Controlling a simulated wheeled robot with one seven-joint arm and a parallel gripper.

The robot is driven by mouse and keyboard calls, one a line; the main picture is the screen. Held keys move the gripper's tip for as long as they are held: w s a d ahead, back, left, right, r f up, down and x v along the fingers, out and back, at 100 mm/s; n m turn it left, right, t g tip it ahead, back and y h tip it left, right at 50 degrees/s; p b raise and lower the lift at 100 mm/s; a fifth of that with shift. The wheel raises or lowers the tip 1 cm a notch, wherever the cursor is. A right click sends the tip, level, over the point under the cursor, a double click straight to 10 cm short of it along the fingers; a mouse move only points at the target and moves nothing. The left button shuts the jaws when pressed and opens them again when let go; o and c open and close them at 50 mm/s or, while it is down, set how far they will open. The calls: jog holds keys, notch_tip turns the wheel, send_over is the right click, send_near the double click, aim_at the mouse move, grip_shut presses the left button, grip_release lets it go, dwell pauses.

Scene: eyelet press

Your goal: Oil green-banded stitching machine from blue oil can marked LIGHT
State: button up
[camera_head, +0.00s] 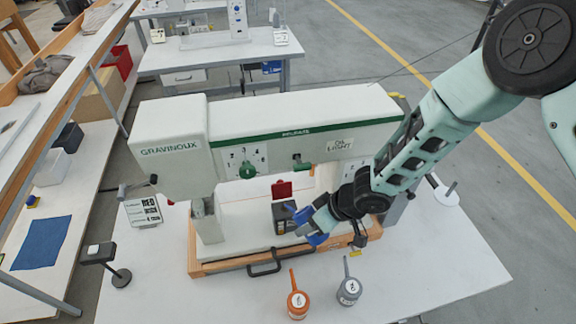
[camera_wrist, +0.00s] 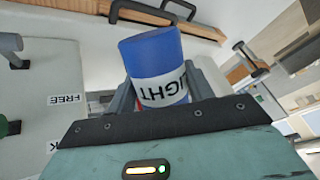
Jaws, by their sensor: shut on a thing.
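The white stitching machine (camera_head: 170,125) marked GRAVINOUX stands on a wooden base on the table.
An orange oil can (camera_head: 298,303) and a grey oil can (camera_head: 349,291) stand at the table's front. A black handle (camera_head: 264,268) juts from the base. A small black stand (camera_head: 121,277) is at left. The table's front right is clear.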

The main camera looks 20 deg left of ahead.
jog(key=shift+r+p, duration=0.25)
jog(key=shift+p, duration=0.85)
jog(key=shift+f+b, duration=0.25)
jog(key=shift+b, duration=0.3)
dwell(4.0)
jog(key=shift+f+b, duration=0.2)
jog(key=shift+b, duration=1.95)
jog(key=shift+d+f+t+y+b, duration=0.1)
jog(key=shift+f+t+y+b, duration=0.3)
jog(key=shift+b, duration=1)
